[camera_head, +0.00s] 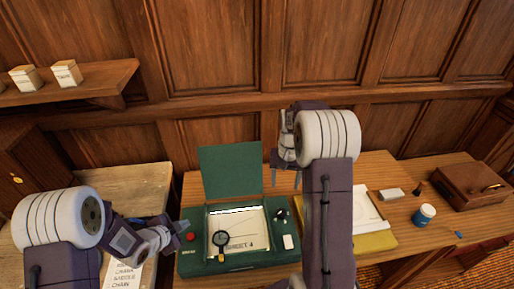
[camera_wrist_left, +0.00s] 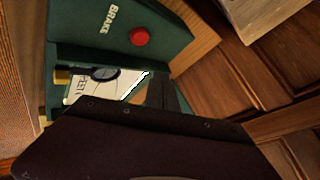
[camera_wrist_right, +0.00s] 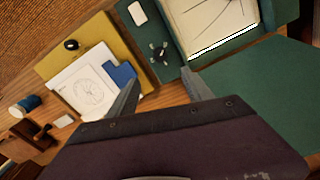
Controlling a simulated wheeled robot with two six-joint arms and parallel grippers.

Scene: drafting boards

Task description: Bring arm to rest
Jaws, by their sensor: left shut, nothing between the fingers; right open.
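My left gripper (camera_head: 181,222) is shut and empty, beside the left edge of the green drafting case (camera_head: 240,266), near its red button (camera_head: 190,237). In the left wrist view its closed fingers (camera_wrist_left: 160,88) show with the red button (camera_wrist_left: 139,36) and the "BRAKE" lettering ahead.
A shelf (camera_head: 60,91) hangs at upper left.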

